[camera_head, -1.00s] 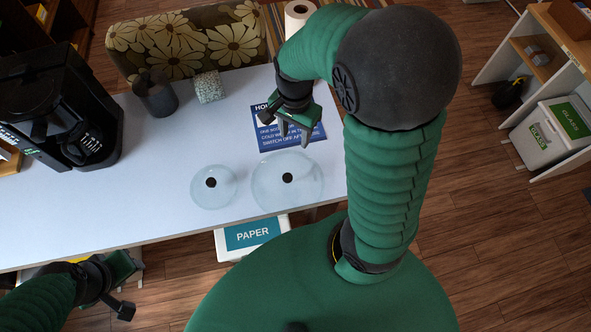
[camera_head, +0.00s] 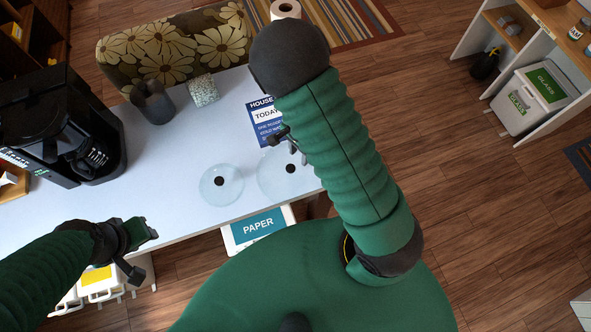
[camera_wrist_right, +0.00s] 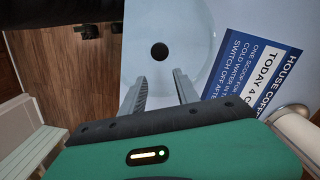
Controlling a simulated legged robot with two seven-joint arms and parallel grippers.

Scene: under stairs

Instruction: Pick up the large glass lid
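The large glass lid (camera_head: 267,182) lies on the white table, a clear disc with a black knob; my right arm covers part of its right side. A smaller glass lid (camera_head: 208,188) with a black knob lies to its left. My right gripper (camera_head: 296,147) is just beyond the large lid's knob, partly hidden by my arm. In the right wrist view its two fingers (camera_wrist_right: 161,88) are apart and empty, with the large lid's knob (camera_wrist_right: 159,53) ahead, between their lines. My left gripper (camera_head: 146,254) is off the table's front edge, jaws apart and empty.
A blue sign (camera_head: 264,115) lies behind the large lid. A black coffee machine (camera_head: 60,125), a dark cup (camera_head: 153,104) and a patterned box (camera_head: 203,90) stand on the table. A PAPER bin (camera_head: 258,227) is below the front edge. The table between coffee machine and lids is clear.

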